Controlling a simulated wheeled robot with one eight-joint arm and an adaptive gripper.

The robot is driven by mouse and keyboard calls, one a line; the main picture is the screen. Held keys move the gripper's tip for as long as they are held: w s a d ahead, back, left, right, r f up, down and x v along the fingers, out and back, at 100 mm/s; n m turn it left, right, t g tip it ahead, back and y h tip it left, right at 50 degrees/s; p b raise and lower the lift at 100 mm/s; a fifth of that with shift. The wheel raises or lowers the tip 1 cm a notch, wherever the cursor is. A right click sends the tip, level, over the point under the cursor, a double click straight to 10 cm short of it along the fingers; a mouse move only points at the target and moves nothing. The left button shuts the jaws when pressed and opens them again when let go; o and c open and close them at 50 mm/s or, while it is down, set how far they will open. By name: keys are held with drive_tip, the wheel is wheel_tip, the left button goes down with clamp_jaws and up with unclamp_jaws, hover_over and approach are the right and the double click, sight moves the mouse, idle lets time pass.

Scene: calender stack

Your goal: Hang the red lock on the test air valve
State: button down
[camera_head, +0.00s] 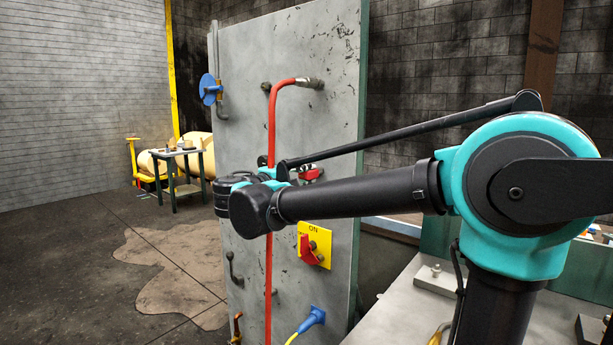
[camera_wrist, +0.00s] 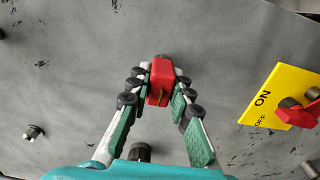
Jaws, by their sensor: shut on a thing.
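My gripper (camera_wrist: 160,84) is shut on the red lock (camera_wrist: 159,78) in the wrist view. The lock's red body sits between the fingertips, in front of the grey panel; its shackle cannot be made out. In the head view my gripper (camera_head: 275,174) is in front of the panel (camera_head: 338,120), beside the red hose. A small red and metal part (camera_head: 310,174) shows just right of it and appears to be the held lock. I cannot tell which fitting is the test air valve, nor whether the lock touches the panel.
A yellow ON/OFF plate (camera_head: 315,243) with a red switch is below my gripper; it also shows at right in the wrist view (camera_wrist: 275,100). A red hose (camera_head: 272,120), blue handwheel (camera_head: 209,89) and blue plug (camera_head: 311,317) are on the panel. A small table (camera_head: 178,152) stands far left.

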drive_tip(key=shift+s+a, duration=0.1)
drive_tip(key=shift+s, duration=0.05)
drive_tip(key=shift+v, duration=2.05)
